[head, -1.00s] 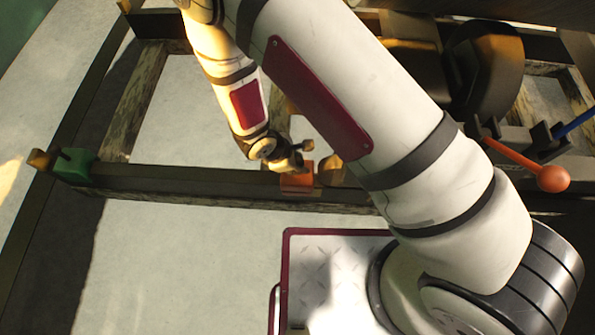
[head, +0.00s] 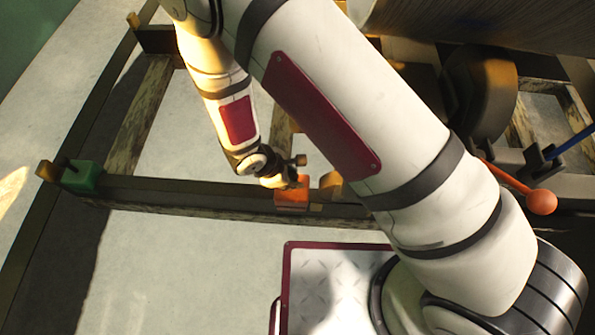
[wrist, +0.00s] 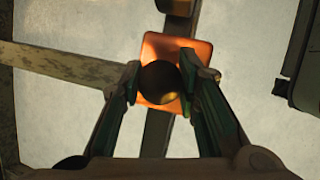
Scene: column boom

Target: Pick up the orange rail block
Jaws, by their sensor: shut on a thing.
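The orange rail block (head: 292,193) sits on the dark rail in the head view, right under my gripper (head: 283,183). In the wrist view the orange block (wrist: 170,47) lies between my two fingers, with a dark round knob (wrist: 160,82) on its top. My gripper (wrist: 160,80) is shut on the block's knob, one finger on each side. The fingers' exact contact is dim and partly hidden. The block appears to rest on the rail.
A green block (head: 82,177) sits at the rail's left end. The dark rail (head: 190,188) runs across the frame. An orange-balled lever (head: 541,202) stands at the right. A large cylinder (head: 480,22) lies at the upper right.

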